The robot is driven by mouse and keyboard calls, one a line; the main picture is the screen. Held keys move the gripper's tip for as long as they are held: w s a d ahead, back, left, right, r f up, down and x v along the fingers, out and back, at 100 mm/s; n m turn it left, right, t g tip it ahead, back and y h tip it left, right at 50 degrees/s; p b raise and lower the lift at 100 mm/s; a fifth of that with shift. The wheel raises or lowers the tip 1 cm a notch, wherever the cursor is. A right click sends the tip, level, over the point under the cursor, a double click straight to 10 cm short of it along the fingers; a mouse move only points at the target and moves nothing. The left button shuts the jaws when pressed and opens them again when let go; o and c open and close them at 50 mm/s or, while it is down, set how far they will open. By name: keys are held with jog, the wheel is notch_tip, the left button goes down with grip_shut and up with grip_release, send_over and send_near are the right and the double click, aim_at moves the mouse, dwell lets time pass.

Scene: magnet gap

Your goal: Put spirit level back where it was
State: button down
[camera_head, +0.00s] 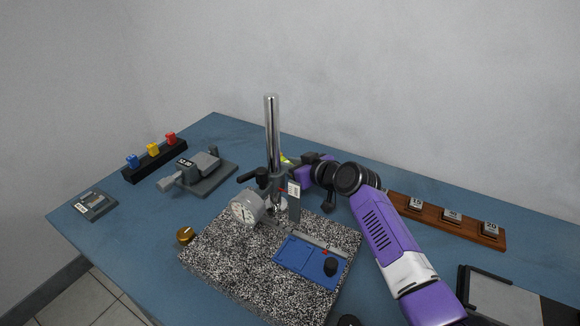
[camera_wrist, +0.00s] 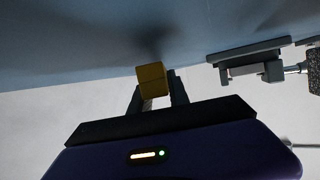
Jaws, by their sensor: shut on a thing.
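My gripper (camera_wrist: 155,88) is shut on a yellow block, which I take to be the spirit level (camera_wrist: 151,78), in the wrist view. The block sits between the two dark fingertips, with the blue table surface beyond it. In the head view a small yellow-green part of the spirit level (camera_head: 285,158) shows just right of the steel column. The rest of it and my fingertips are hidden there behind the column and stand. I cannot tell whether the level touches the table.
A speckled granite plate (camera_head: 218,262) carries a steel column (camera_head: 271,135), a dial gauge (camera_head: 246,208) and a blue fixture (camera_head: 300,262). A grey micrometer stand (camera_head: 215,178) and a black rack (camera_head: 158,158) stand left. A wooden rack (camera_head: 470,229) is right. The back table is fairly clear.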

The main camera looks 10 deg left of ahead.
jog(key=shift+f+b, duration=0.65)
jog(key=shift+b, duration=0.25)
jog(key=c, duration=1.3)
grip_release()
jog(key=shift+f, duration=0.1)
jog(key=shift+o, duration=0.2)
jog(key=shift+r+p, duration=0.55)
jog(key=shift+p, duration=0.3)
jog(key=p+v, duration=1)
jog(key=v, duration=0.1)
jog(key=shift+r, duration=0.25)
jog(key=shift+s+d+r, duration=0.1)
jog(key=shift+s+d, duration=0.2)
jog(key=shift+d, duration=0.1)
